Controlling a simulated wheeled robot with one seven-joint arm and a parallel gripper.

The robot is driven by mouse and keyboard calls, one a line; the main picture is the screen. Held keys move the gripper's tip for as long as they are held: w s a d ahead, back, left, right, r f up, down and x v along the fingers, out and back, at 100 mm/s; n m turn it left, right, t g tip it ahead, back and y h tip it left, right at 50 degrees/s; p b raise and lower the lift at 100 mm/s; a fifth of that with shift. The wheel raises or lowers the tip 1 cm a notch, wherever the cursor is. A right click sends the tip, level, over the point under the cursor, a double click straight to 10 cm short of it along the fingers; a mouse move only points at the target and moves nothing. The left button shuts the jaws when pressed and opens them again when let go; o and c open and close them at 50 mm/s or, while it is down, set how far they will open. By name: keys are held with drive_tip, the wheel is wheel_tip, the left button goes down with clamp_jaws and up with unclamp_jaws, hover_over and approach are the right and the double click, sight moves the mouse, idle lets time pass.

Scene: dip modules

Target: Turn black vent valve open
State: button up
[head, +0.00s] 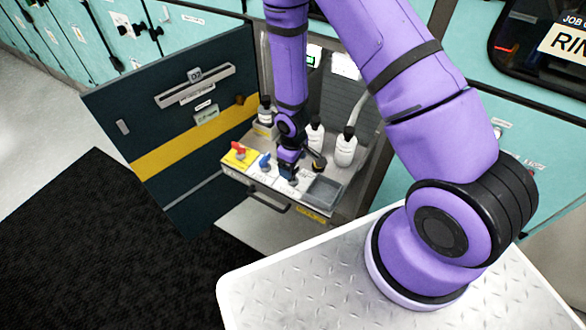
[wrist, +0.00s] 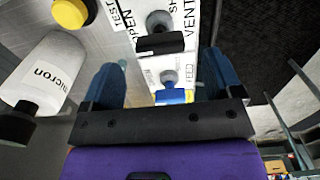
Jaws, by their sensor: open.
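The black vent valve (wrist: 160,43) shows in the wrist view as a black bar handle on a pale round base, beside the "VENT" lettering. It lies crosswise, just beyond and between my two blue fingertips. In the head view my gripper (head: 288,178) hangs low over the valve panel, and I cannot make out the black valve there. The blue valve (wrist: 174,97), by the "FEED" lettering, sits between the fingers nearer the palm; it also shows in the head view (head: 265,161).
A red valve (head: 238,149) sits on a yellow plate at the panel's left. White black-capped bottles (head: 346,149) stand behind my gripper. A grey bin (head: 323,192) is right of it. The dark cabinet door (head: 185,120) stands open at left.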

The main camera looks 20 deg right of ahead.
wheel_tip(320, 180, up, 7)
drive_tip(key=shift+f, duration=0.2)
drive_tip(key=shift+r, duration=0.1)
idle(0.5)
wheel_tip(320, 180, up, 14)
drive_tip(key=m+t, duration=0.1)
drive_tip(key=m, duration=0.1)
hover_over(293, 170)
drive_tip(key=w+d, duration=0.2)
drive_tip(key=s+d+r+m+t, duration=0.1)
drive_tip(key=s+r, duration=0.1)
drive_tip(key=r, duration=0.4)
drive_tip(key=s+d+r+m+t, duration=0.1)
drive_tip(key=s+d+r, duration=0.1)
drive_tip(key=r, duration=0.5)
drive_tip(key=s+d+r+m+t, duration=0.2)
drive_tip(key=s+r+m, duration=0.1)
drive_tip(key=s+r, duration=1.4)
drive_tip(key=shift+s+r, duration=0.15)
drive_tip(key=shift+s, duration=0.95)
drive_tip(key=shift+w, duration=0.1)
